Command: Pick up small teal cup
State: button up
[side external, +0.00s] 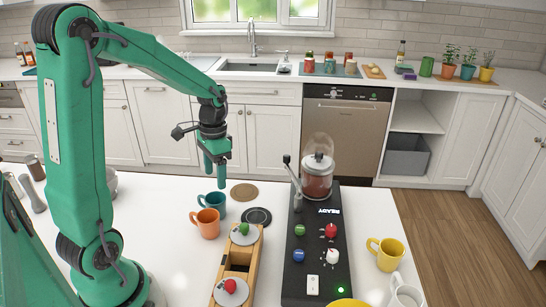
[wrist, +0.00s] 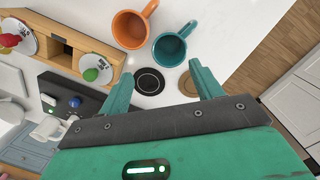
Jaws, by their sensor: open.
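The small teal cup (side external: 217,205) stands upright on the white counter, just behind the orange cup in the side view. It also shows in the wrist view (wrist: 169,49), open side up, beyond the fingertips, with its handle toward the upper right. My gripper (side external: 214,176) points down and appears above the teal cup, apart from it. In the wrist view my gripper (wrist: 160,70) has its fingers spread wide with nothing between them but counter and two round coasters. The teal cup is fully visible there.
The orange cup (side external: 207,225) stands close beside the teal cup. A black coaster (side external: 257,217) and a brown coaster (side external: 244,192) lie nearby. A wooden holder (side external: 237,266) and a black machine (side external: 312,250) stand to the right. A yellow mug (side external: 387,254) is farther right.

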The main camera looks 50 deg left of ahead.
aim_at(214, 199)
jog(key=shift+w+a+f, duration=0.1)
jog(key=shift+a+f, duration=0.75)
jog(key=shift+f, duration=0.3)
jog(key=shift+f, duration=0.1)
jog(key=shift+d+f, duration=0.1)
jog(key=shift+f, duration=1.1)
jog(key=shift+s+f, duration=0.1)
jog(key=shift+s, duration=0.1)
jog(key=shift+s+d+f, duration=0.1)
jog(key=shift+s+f, duration=0.05)
jog(key=shift+f, duration=1.1)
jog(key=shift+s+f, duration=0.1)
jog(key=shift+f, duration=1.1)
jog(key=shift+c, duration=0.3)
jog(key=c, duration=0.7)
